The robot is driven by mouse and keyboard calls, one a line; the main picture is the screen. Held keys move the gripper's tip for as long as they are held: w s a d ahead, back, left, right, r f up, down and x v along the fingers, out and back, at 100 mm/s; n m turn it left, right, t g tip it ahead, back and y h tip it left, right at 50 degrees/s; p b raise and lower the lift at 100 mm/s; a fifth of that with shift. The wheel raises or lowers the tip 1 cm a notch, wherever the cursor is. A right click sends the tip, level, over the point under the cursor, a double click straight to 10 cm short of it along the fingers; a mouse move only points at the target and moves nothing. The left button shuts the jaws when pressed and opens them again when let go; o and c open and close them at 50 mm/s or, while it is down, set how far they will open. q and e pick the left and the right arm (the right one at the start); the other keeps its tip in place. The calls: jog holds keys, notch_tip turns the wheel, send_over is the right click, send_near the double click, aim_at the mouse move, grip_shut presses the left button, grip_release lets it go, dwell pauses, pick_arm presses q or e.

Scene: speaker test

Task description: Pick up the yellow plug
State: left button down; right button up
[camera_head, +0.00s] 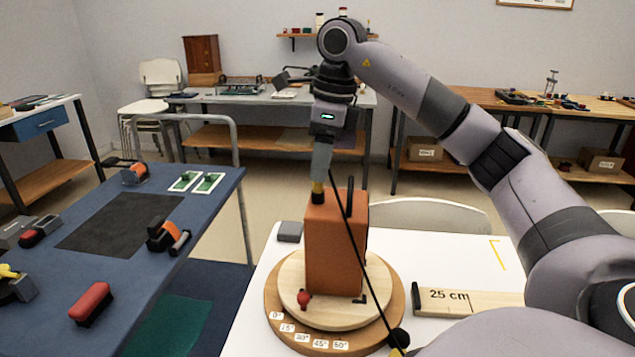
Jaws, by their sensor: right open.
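The yellow plug (317,187) shows as a small yellow piece above a black part at the top left of an orange speaker box (333,250). My right gripper (320,176) points down directly over the plug, its fingers close around or just in front of it. It is open; whether the fingers touch the plug cannot be told. The box stands upright on a round wooden turntable (276,325) with angle labels. A thin black line runs from near the gripper down to a black knob (398,338). My left gripper is out of view.
The turntable stands on a white table (420,255) with a wooden 25 cm block (470,302) and a small grey block (289,232). A blue table (130,260) at left holds several tools. A chair (440,213) stands behind the white table.

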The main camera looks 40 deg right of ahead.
aim_at(318, 185)
jog(key=shift+w+a+f, duration=0.1)
jog(key=shift+w+f, duration=0.05)
jog(key=shift+f, duration=0.6)
jog(key=shift+w+a+f, duration=0.1)
jog(key=shift+f, duration=0.6)
grip_shut()
jog(key=shift+r, duration=0.15)
